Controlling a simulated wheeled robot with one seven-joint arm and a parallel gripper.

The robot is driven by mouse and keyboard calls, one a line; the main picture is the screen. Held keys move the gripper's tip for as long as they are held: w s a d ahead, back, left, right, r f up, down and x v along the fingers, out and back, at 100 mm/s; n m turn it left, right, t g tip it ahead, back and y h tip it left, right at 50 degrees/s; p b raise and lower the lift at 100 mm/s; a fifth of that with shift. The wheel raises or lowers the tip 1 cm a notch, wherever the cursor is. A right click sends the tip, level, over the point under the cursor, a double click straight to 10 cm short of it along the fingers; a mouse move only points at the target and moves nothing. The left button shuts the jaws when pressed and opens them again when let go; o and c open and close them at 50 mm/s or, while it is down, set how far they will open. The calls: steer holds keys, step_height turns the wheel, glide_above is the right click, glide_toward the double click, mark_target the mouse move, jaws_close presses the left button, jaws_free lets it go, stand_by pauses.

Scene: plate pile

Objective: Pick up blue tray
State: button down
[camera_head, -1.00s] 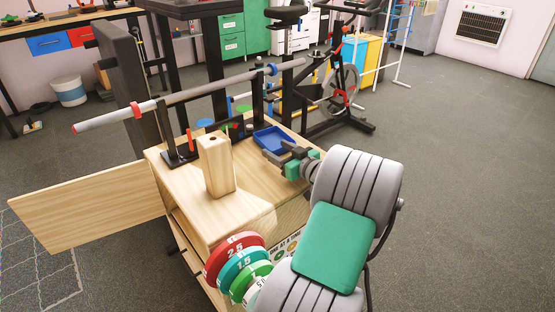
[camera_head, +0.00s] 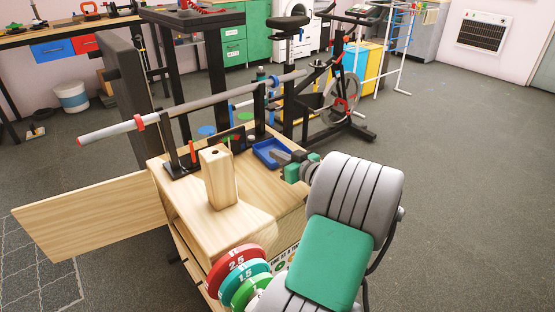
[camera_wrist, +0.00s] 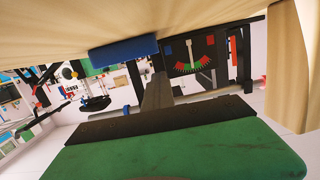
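The blue tray (camera_head: 262,153) is a small shallow tray lying on the wooden bench top, right of the tall wooden block. In the wrist view, which looks inverted, the tray (camera_wrist: 112,53) is a blue strip against the wood. My gripper (camera_head: 278,156), grey fingers on a green and black body, reaches in from the right, its tips overlapping the tray's right side. The wrist view shows one grey finger shape (camera_wrist: 157,95) pointing toward the tray's right end. The gap between the fingers is hidden, and I cannot tell whether they touch the tray.
The tall wooden block (camera_head: 219,178) stands left of my gripper. A grey bar (camera_head: 190,108) crosses above the bench behind the tray. A black gauge panel (camera_head: 234,139) stands behind the block. Coloured weight plates (camera_head: 236,267) hang at the bench's front.

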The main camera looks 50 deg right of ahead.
step_height(320, 180, up, 5)
steer(key=shift+d+f+p, duration=0.1)
steer(key=shift+d+p, duration=0.05)
steer(key=shift+p, duration=0.25)
steer(key=shift+c, duration=2.2)
jaws_free()
steer(key=shift+s+r, duration=0.15)
steer(key=shift+r, duration=0.05)
